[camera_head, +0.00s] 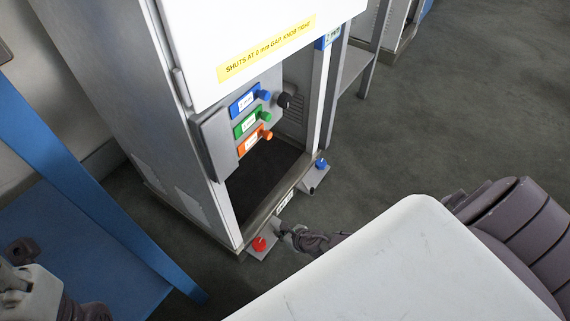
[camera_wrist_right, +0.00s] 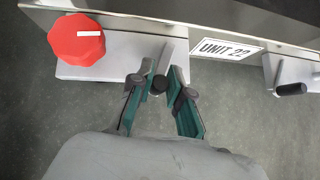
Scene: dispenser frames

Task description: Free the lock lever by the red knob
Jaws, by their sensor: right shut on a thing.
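The red knob (camera_head: 259,244) sits on a grey foot plate at the cabinet's lower front corner. It also shows at the upper left of the right wrist view (camera_wrist_right: 76,40), with a white mark on top. Beside it, to the right, a lock lever with a round black tip (camera_wrist_right: 158,84) sticks out from the plate. My right gripper (camera_wrist_right: 163,76) is shut on this lever, its green-sided fingers on either side of the tip. In the head view my right gripper (camera_head: 290,232) is small and dark beside the knob. My left gripper (camera_head: 22,268) shows only partly at the lower left; its jaws are unclear.
The blue knob (camera_head: 321,163) is on a second foot plate, with another black-tipped lever (camera_wrist_right: 290,89). A "UNIT 22" label (camera_wrist_right: 226,48) is between the plates. Blue, green and orange modules fill the panel above. A blue table (camera_head: 80,255) stands left; open floor (camera_head: 450,130) lies right.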

